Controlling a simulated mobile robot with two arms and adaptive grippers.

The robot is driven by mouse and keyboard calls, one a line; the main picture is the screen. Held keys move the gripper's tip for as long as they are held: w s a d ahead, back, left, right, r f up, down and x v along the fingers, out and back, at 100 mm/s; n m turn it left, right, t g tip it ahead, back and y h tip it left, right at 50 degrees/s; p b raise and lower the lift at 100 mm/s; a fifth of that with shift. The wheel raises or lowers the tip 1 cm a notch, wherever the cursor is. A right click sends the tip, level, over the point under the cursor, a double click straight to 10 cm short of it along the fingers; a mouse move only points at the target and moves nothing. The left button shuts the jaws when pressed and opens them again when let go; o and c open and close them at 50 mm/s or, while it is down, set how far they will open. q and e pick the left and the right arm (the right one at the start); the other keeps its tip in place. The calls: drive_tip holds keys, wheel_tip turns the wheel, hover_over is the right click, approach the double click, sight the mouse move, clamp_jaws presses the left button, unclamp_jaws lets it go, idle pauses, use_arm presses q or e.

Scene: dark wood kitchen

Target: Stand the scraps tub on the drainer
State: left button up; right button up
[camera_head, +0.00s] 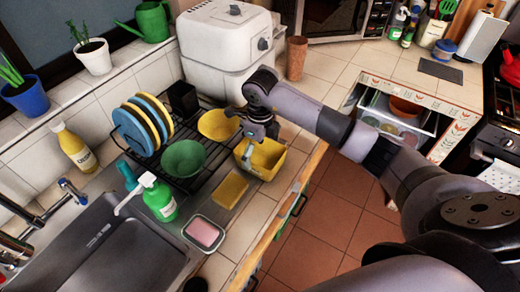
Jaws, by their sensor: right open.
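A yellow, open-topped rectangular tub (268,163), which looks like the scraps tub, is on the tiled counter at the right end of the black wire drainer (214,160). The drainer holds blue and yellow plates, a green bowl (184,160) and a yellow bowl (217,125). My left gripper is out of view.
The sink (110,250) lies left. A white appliance (225,45) stands behind.

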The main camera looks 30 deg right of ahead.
sight(260, 164)
wheel_tip(260, 164, up, 12)
drive_tip(key=b, duration=0.3)
drive_tip(key=shift+r, duration=0.15)
idle(0.4)
